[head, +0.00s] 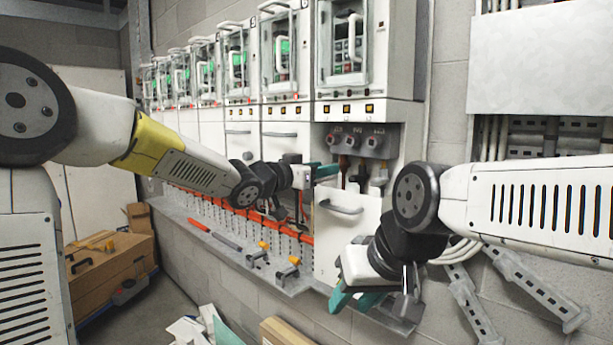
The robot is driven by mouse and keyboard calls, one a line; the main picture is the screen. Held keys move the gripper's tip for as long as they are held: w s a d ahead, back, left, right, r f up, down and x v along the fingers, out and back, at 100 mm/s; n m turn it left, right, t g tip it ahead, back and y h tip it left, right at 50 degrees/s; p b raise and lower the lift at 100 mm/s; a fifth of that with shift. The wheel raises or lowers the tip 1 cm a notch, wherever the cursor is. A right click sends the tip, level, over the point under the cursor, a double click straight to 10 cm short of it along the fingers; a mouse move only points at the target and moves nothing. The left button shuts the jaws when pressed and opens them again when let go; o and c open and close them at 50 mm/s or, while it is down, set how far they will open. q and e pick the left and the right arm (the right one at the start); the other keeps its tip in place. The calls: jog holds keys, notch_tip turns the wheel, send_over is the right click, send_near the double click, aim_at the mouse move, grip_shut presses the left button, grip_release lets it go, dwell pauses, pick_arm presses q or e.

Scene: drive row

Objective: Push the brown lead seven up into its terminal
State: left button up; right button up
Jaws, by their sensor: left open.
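The grey terminal block (357,139) is in the open bay of the nearest drive cabinet, with three round terminals on its face. Short leads hang below it: a brown lead (343,161) at the left, then a dark one and a grey one. I cannot tell how far the brown lead's top end sits in its terminal. My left gripper (326,171) has teal fingers and is open, just left of the brown lead; the gap between its fingers is hard to see. My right gripper (353,299) is lower, fingers apart and empty, in front of the cabinet's lower door.
A narrow ledge (235,253) with clamps and tools runs along the row. Metal brackets (470,309) lean at the right wall.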

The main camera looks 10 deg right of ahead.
pick_arm(q)
jog(key=s+a+f+n+y, duration=0.35)
jog(key=s+a+y, duration=0.2)
jog(key=a, duration=0.55)
jog(key=s+a+f+n+y, duration=0.3)
jog(key=s+a+f+y, duration=0.3)
jog(key=a, duration=0.6)
jog(key=s+a+f+n+g, duration=0.1)
jog(key=s+a+f+g, duration=0.1)
jog(key=s, duration=0.7)
jog(key=s+a+f+n+g, duration=0.2)
jog(key=s+a+f, duration=0.2)
jog(key=s, duration=0.5)
jog(key=shift+s+f+g, duration=0.35)
jog(key=shift+s+g, duration=0.05)
jog(key=shift+y, duration=0.25)
